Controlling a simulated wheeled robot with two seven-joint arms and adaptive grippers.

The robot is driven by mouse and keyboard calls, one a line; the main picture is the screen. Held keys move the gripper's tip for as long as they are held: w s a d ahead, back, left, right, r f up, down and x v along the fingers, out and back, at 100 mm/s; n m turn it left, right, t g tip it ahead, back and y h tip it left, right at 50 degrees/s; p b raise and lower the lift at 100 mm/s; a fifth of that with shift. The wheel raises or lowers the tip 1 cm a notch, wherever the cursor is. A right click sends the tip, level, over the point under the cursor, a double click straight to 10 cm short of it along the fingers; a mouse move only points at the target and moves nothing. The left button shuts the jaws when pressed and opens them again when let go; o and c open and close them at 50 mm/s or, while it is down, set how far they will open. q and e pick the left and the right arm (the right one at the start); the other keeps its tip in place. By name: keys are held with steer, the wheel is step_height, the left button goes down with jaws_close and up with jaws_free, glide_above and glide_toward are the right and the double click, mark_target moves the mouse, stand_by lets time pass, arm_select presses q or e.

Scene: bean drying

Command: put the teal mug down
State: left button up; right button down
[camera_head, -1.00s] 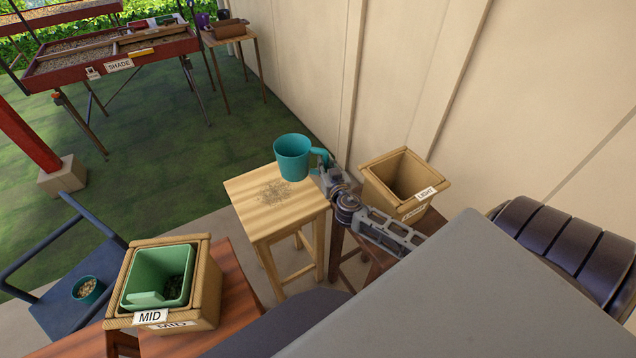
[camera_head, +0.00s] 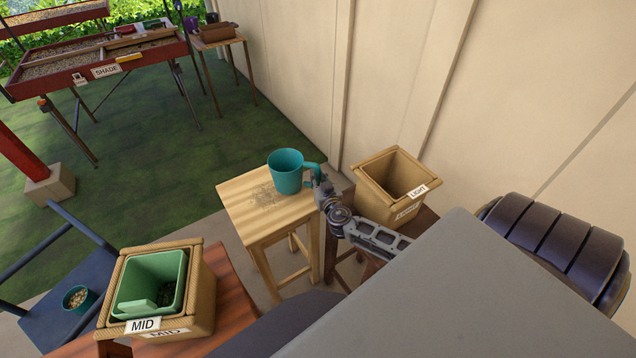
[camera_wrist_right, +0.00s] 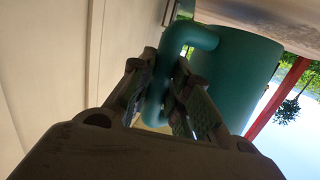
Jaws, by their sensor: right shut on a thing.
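The teal mug (camera_head: 286,173) is upright at the back right part of the light wooden stool (camera_head: 237,196). I cannot tell whether its base touches the stool top or hangs just above it. My right gripper (camera_head: 318,184) is shut on the mug's handle, coming in from the right. In the right wrist view the mug (camera_wrist_right: 238,80) shows at the upper right, with its handle between the two fingers of my right gripper (camera_wrist_right: 168,92). My left gripper is not in view.
A wooden box labelled LIGHT (camera_head: 365,192) stands just right of the stool, close to my right arm. A box labelled MID (camera_head: 205,290) holds a green bin (camera_head: 128,280). A small teal bowl (camera_head: 70,303) sits lower left. Scattered bits lie on the stool's middle.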

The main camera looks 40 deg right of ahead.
steer(key=shift+f, duration=1.25)
steer(key=c, duration=1.3)
jaws_free()
steer(key=shift+c, duration=0.2)
steer(key=shift+v, duration=0.85)
steer(key=b+v, duration=0.2)
steer(key=v, duration=0.8)
steer(key=shift+s, duration=0.1)
